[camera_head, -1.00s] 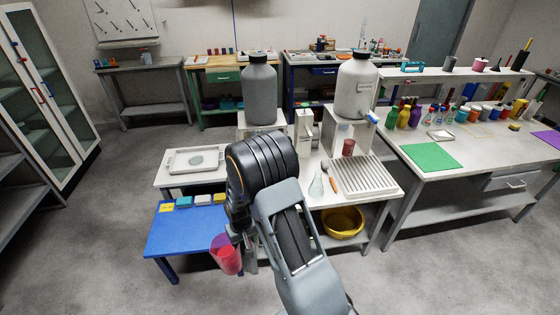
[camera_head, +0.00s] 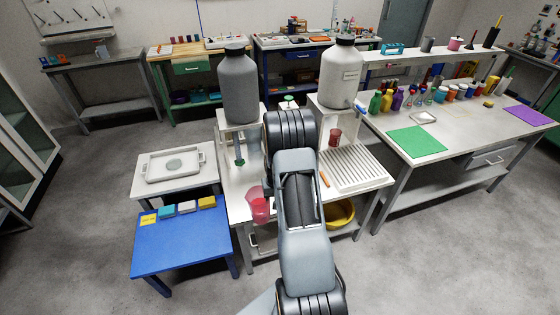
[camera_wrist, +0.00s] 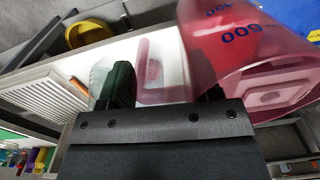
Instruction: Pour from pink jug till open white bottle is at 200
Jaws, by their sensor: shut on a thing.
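The pink jug (camera_head: 259,208) is held in front of the white bench, left of my arm. Its lower part looks deeper pink; I cannot tell the liquid level. In the wrist view the jug (camera_wrist: 235,45) shows blue 600 and 400 marks and looks tilted in that picture. My gripper (camera_wrist: 165,92) is shut on the jug's handle side. A white bottle with a black cap (camera_head: 342,75) stands on a stand at the back right of the bench. I cannot make out an open white bottle. My arm hides part of the bench.
A grey capped bottle (camera_head: 238,88) stands on the left stand. A dark red beaker (camera_head: 335,138) stands under the white bottle, near a ribbed drying rack (camera_head: 355,169). A blue table (camera_head: 185,243) and a white tray (camera_head: 174,164) are to the left. A yellow bowl (camera_head: 341,214) is below.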

